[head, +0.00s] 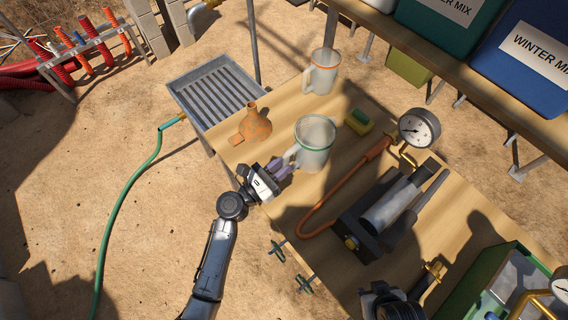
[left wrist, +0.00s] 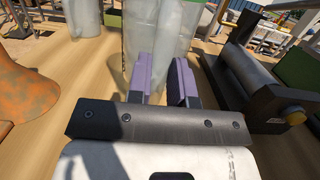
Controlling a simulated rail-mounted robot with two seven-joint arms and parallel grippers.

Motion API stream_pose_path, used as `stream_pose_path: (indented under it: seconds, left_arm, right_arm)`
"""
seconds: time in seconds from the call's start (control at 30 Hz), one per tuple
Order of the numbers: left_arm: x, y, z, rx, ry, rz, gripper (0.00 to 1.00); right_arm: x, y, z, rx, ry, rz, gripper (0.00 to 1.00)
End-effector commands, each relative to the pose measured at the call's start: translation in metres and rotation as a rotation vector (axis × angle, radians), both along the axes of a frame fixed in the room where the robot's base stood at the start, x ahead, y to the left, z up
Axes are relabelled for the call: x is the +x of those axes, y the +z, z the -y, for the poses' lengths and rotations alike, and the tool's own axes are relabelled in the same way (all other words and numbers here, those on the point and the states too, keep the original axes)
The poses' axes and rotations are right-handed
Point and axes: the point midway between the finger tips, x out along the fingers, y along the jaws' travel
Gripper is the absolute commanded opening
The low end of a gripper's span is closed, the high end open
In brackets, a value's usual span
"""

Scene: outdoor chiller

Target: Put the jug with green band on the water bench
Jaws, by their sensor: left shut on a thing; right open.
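The jug with green band (head: 316,145) is a clear, handled jug with a green rim. It stands upright on the wooden table (head: 285,110). My left gripper (head: 283,169) is at its handle, with its purple fingers shut on it. In the left wrist view the jug (left wrist: 158,38) rises just beyond my fingers (left wrist: 165,80), which partly hide the handle. A slatted metal bench (head: 178,92) with a green hose at its side adjoins the table's far left end; this looks like the water bench, and its slats are bare. My right gripper's fingers do not show.
A rusty orange flask (head: 254,124) stands between the held jug and the metal bench. A sponge (head: 358,122), a gauge (head: 419,127) with an orange hose and a dark clamp-like device (head: 385,215) lie right.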

Motion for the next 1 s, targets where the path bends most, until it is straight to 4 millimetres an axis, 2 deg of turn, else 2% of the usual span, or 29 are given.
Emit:
stream_pose_path:
  seconds: [0.03,0.13,0.33,0.47,0.8,1.0]
  left_arm:
    - [0.011,-0.008,0.002,-0.001,0.001,0.001,0.0]
    - [0.026,-0.017,0.006,-0.003,0.001,0.001,0.0]
    - [0.044,-0.027,0.01,-0.001,0.0,0.001,0.0]
    - [0.047,-0.03,0.01,-0.001,0.0,0.001,0.0]
    - [0.047,-0.067,0.01,-0.001,0.0,-0.001,0.0]
    - [0.047,-0.069,0.01,0.0,0.0,0.0,0.0]
  right_arm:
    - [0.0,-0.007,0.0,0.001,-0.001,0.001,0.43]
    - [0.0,-0.012,0.0,0.002,-0.002,0.001,0.43]
    - [0.0,-0.017,0.0,0.001,-0.001,0.001,0.43]
    - [0.0,-0.018,0.0,0.0,0.0,0.001,0.43]
    - [0.0,-0.031,0.002,-0.008,0.006,0.0,0.43]
    - [0.0,-0.031,0.002,-0.008,0.006,0.0,0.43]
